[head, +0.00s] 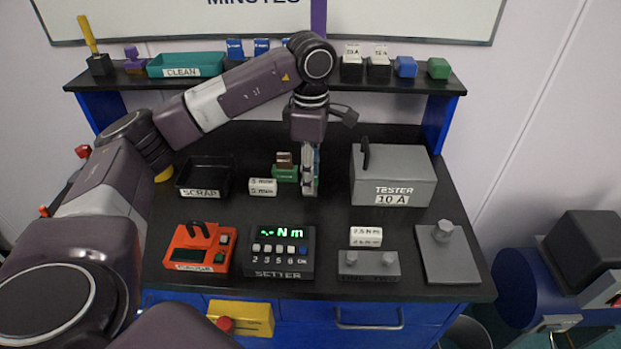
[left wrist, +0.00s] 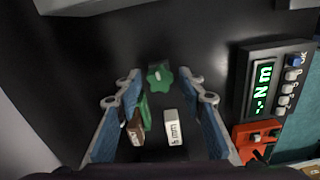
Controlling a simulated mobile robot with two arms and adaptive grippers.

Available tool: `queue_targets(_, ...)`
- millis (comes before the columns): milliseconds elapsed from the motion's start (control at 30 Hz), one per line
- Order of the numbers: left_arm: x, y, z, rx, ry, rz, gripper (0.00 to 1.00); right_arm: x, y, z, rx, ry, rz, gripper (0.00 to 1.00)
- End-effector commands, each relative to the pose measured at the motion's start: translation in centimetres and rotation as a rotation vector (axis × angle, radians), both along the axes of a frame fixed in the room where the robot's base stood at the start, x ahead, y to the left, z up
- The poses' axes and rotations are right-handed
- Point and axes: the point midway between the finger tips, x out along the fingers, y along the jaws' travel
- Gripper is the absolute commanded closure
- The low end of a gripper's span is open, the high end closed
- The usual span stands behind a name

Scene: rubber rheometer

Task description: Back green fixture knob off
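The green fixture (head: 285,175) stands at the middle of the bench with a brown block (head: 284,159) on it. It also shows in the left wrist view (left wrist: 144,108), partly beside the left finger. Its green knob (left wrist: 160,77) is star-shaped and lies between my left fingertips in the left wrist view, with a gap on both sides. In the head view my gripper hides the knob. My left gripper (head: 310,188) points down just right of the fixture. Its blue-padded fingers are apart and hold nothing. My right gripper is not in view.
A white 5 mm label block (head: 263,187) stands in front of the fixture. The black scrap tray (head: 206,192) is left, the grey tester (head: 393,176) right. The setter (head: 280,252) and an orange device (head: 200,248) are in front. The bench between gripper and tester is clear.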

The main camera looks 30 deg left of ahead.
Motion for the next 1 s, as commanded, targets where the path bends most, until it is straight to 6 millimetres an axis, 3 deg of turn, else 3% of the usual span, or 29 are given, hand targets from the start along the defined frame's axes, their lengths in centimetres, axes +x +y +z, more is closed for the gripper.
queue_targets(267,0.0,0.0,0.0,0.0,0.0,-0.152,0.64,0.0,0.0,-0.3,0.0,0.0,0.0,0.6)
queue_targets(600,0.0,0.0,-0.1,0.0,0.001,-0.487,0.64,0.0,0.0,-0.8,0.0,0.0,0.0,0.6)
queue_targets(800,0.0,0.0,0.0,0.0,0.001,-0.572,0.64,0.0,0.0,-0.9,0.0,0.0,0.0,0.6)
queue_targets(1000,0.0,0.0,0.0,0.0,0.0,-0.795,0.64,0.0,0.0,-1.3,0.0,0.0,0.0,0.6)
